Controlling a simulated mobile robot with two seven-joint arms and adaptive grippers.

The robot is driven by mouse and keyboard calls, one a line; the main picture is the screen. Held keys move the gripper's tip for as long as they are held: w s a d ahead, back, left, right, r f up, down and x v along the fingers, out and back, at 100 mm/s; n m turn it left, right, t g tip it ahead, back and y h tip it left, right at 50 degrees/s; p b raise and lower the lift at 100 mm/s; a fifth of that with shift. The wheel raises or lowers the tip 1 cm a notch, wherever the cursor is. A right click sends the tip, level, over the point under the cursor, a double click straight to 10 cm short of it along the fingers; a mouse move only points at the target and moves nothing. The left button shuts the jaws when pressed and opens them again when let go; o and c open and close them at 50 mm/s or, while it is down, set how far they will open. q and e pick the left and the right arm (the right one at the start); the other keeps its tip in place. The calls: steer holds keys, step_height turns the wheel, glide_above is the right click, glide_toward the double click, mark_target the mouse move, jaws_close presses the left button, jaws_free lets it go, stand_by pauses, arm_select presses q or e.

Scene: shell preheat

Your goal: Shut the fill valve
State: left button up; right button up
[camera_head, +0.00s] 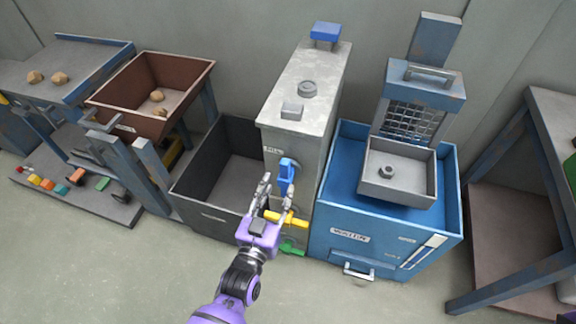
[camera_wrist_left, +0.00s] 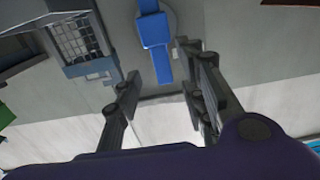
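A grey cabinet (camera_head: 300,103) stands in the middle of the head view with three coloured handles on its front. The top one is a blue valve handle (camera_head: 287,177), standing roughly upright. Below it are a yellow handle (camera_head: 287,219) and a green handle (camera_head: 292,248). I cannot read which one is labelled as the fill valve. My left gripper (camera_head: 276,192) is open just in front of the blue handle. In the left wrist view, the blue handle (camera_wrist_left: 155,31) shows ahead, between the spread fingers (camera_wrist_left: 161,68); contact cannot be told. My right gripper is not in view.
A blue tank (camera_head: 335,215) with a grey tray (camera_head: 400,197) stands right of the cabinet. A dark open bin (camera_head: 197,165) stands to its left. Farther left are a brown hopper (camera_head: 150,85) and a bench. The floor in front is clear.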

mark_target(284, 173)
arm_select(q)
steer(key=x, duration=0.7)
steer(key=shift+w, duration=0.25)
jaws_close()
